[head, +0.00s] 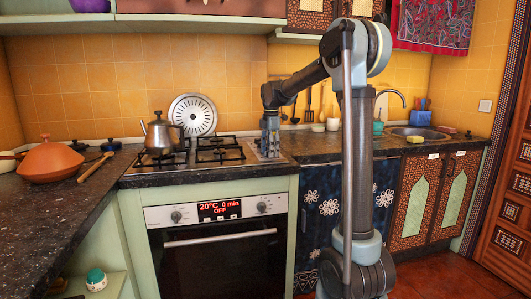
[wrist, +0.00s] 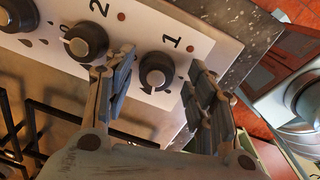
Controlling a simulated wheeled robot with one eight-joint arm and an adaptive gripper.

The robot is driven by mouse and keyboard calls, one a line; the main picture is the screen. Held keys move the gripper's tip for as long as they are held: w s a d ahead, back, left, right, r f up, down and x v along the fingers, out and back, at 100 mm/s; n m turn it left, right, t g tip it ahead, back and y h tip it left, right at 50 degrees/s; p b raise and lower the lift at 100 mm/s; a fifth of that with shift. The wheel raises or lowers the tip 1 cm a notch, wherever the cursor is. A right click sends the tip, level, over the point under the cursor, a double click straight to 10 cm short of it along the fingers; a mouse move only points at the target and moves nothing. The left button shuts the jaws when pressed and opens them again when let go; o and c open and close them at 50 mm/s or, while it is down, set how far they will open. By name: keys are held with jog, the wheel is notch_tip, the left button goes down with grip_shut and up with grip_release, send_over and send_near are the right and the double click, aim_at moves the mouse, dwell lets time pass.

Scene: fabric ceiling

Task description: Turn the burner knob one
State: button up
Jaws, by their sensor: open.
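Burner knob one (wrist: 157,71) is a round black knob on a white panel with a printed "1" beside it in the wrist view. My gripper (wrist: 157,82) is open, with one finger on each side of this knob. I cannot tell whether either finger touches it. In the head view my gripper (head: 270,135) points down over the right side of the gas hob (head: 232,157), and it hides most of the knob row there.
Knob two (wrist: 86,42) sits close to the left finger, and another knob (wrist: 18,14) lies beyond it. Black pan grates (wrist: 30,125) are beside the panel. A metal kettle (head: 160,135) stands on the hob's left side. The dark counter (head: 350,148) continues right.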

notch_tip(320, 180, up, 12)
jog(key=shift+s, duration=0.2)
jog(key=shift+d+f, duration=0.1)
dwell(0.4)
